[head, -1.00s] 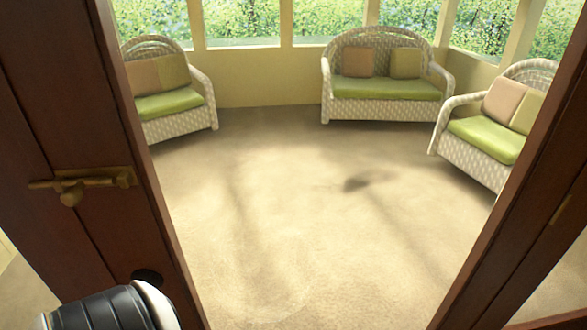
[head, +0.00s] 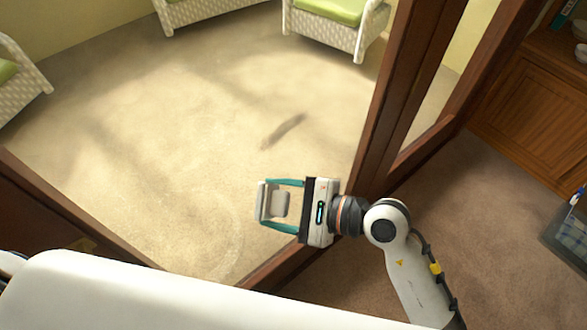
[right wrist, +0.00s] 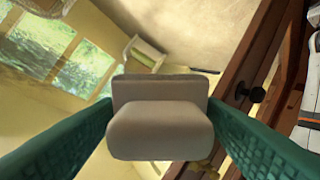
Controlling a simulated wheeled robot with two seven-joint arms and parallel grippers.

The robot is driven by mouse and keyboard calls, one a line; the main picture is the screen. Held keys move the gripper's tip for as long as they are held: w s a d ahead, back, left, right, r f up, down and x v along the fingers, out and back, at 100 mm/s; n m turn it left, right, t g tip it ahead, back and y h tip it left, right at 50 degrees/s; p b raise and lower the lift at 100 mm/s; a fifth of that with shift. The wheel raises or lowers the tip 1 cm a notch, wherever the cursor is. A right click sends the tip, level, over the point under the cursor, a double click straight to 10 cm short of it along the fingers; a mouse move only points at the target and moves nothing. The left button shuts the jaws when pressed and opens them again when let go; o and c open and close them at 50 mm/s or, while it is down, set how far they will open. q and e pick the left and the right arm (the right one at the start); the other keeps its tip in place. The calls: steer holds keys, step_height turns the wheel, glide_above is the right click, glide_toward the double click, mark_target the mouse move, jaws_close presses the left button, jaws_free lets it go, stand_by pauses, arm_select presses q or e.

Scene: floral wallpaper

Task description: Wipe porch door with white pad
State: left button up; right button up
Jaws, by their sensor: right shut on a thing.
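My right gripper (head: 270,205) is shut on the white pad (head: 281,204), a light block between its teal fingers. In the right wrist view the pad (right wrist: 160,130) looks grey and sits squarely between both fingers. The gripper is in front of the doorway opening, left of the brown wooden post (head: 395,95). I cannot tell whether the pad touches any wood. Brown wood of a door (head: 45,208) shows at the left. In the right wrist view, a dark knob (right wrist: 250,94) shows on brown wood. My left gripper is not in view.
Beyond the doorway lies the beige porch floor (head: 150,150) with a dark elongated mark (head: 283,131). Wicker seats with green cushions (head: 335,25) stand at the back. A wooden cabinet (head: 535,110) and a dark bin (head: 570,235) are at the right. Brown carpet (head: 500,230) is clear between.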

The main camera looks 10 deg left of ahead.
mark_target(256, 150)
steer(key=m+t+p, duration=0.1)
steer(key=t, duration=0.1)
steer(key=w+r+m+t+p, duration=0.1)
steer(key=m+t, duration=0.1)
steer(key=d+r+m+t+p, duration=0.1)
steer(key=t, duration=0.1)
steer(key=shift+w+r+m+t, duration=0.25)
steer(key=shift+w+m+t, duration=0.1)
steer(key=shift+m+t, duration=0.05)
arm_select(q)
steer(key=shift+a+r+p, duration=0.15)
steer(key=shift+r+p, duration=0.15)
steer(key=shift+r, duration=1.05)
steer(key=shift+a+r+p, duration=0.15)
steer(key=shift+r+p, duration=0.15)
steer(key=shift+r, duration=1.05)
arm_select(e)
steer(key=shift+w+a+f+m+t, duration=0.15)
steer(key=shift+w+a+m+t, duration=0.15)
steer(key=shift+w+a+t, duration=0.5)
steer(key=shift+w+a+f+m+t, duration=0.15)
steer(key=shift+w+a+m+t, duration=0.15)
steer(key=shift+w+a, duration=0.85)
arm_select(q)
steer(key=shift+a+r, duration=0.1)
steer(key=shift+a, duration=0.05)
arm_select(e)
steer(key=shift+w+a, duration=0.55)
steer(key=shift+w, duration=0.2)
